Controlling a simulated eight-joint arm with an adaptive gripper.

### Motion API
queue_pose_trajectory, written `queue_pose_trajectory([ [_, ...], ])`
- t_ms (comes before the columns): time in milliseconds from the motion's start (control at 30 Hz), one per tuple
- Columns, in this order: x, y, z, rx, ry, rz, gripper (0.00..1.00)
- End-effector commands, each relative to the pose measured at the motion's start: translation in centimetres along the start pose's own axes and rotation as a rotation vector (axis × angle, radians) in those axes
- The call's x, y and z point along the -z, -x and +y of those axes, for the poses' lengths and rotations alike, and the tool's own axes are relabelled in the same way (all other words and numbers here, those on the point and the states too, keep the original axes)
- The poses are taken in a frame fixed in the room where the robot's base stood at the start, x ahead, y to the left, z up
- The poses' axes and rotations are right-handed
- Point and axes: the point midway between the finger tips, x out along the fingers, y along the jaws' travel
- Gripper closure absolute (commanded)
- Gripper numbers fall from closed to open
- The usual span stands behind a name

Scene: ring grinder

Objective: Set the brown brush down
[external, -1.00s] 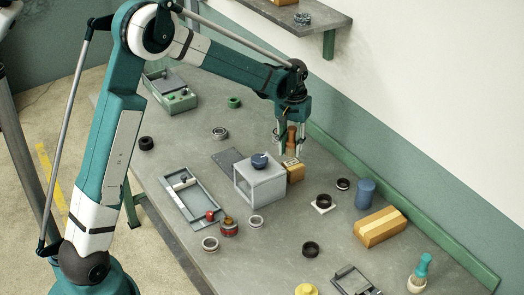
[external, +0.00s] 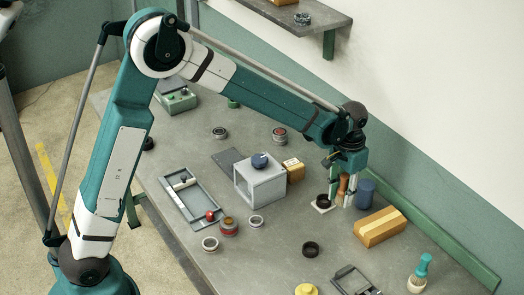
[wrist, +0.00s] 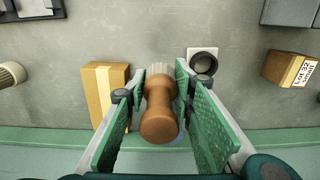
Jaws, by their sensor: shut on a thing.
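The brown brush (external: 343,184) is upright between the fingers of my gripper (external: 346,184) at the right part of the table. In the wrist view the brush (wrist: 159,118) shows its rounded brown handle toward the camera and pale bristles pointing down at the table. The green finger pads of my gripper (wrist: 160,100) stand on both sides of it. The fingers hide part of the brush in the external view. I cannot tell whether the bristles touch the table.
A blue cylinder (external: 366,192) stands close to the gripper on the right. A black ring on a white square (external: 323,203) is close on the left. A taped box (external: 380,227) lies in front. A grey box (external: 261,183) and a labelled block (external: 294,170) are farther left.

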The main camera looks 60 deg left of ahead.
Motion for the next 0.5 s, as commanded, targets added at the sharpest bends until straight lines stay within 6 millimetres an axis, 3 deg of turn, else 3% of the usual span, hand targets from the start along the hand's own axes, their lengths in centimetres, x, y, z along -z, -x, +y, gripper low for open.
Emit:
queue_pose_trajectory([
  [33,0.4,0.2,1.7,0.000,-0.020,0.000,0.91],
  [500,3.7,1.1,16.0,-0.003,-0.134,-0.001,0.91],
])
